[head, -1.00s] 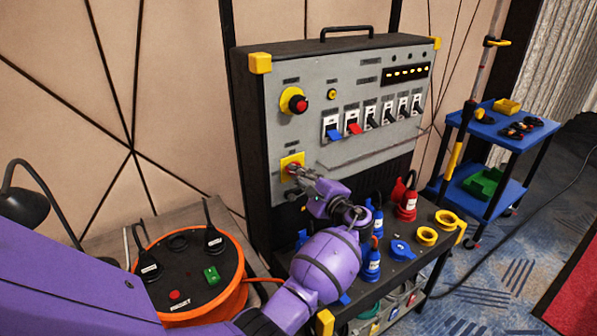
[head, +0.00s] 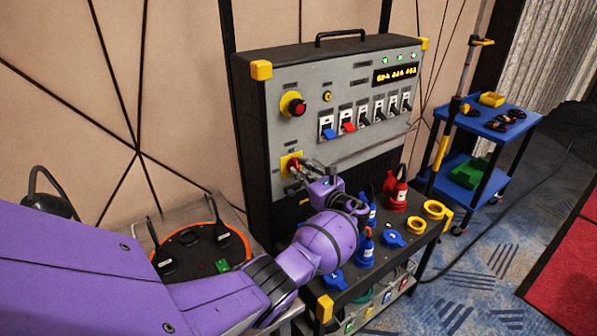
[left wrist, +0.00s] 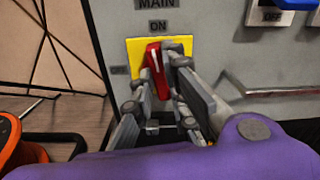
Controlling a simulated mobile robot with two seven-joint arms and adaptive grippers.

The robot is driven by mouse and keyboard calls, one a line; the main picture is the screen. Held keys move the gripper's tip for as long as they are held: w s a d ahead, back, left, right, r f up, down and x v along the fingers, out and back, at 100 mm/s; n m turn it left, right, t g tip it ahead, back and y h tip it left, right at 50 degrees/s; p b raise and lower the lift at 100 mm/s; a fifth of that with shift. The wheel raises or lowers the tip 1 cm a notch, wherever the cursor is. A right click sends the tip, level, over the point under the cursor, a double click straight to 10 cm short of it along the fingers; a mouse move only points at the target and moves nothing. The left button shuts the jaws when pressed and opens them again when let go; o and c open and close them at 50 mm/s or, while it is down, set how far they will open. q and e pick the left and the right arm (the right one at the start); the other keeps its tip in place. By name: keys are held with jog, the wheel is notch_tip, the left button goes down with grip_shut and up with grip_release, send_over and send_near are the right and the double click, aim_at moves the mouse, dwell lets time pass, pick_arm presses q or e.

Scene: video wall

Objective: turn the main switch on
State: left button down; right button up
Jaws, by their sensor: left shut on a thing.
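The main switch is a red handle on a yellow plate (left wrist: 182,45) at the lower left of the grey power panel (head: 340,92). In the left wrist view the red handle (left wrist: 157,72) stands nearly upright, tilted a little, below the labels MAIN and ON. My left gripper (left wrist: 164,80) is shut on the red handle, one finger on each side; it also shows at the switch in the head view (head: 297,170). The fingers hide part of the handle. Green lamps (head: 400,57) and a yellow lit display (head: 395,75) glow at the panel's upper right. My right gripper is not in view.
A red emergency button (head: 297,106) sits above the switch. A row of breakers runs to its right. Blue and red plugs (head: 396,190) and yellow rings (head: 437,209) stand on the ledge below. An orange cable reel (head: 190,238) is at the left, a blue cart (head: 497,122) at the right.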

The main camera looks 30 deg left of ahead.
pick_arm(q)
jog(key=shift+m, duration=1)
jog(key=c, duration=1.7)
grip_release()
jog(key=shift+c, duration=0.2)
jog(key=v, duration=1.2)
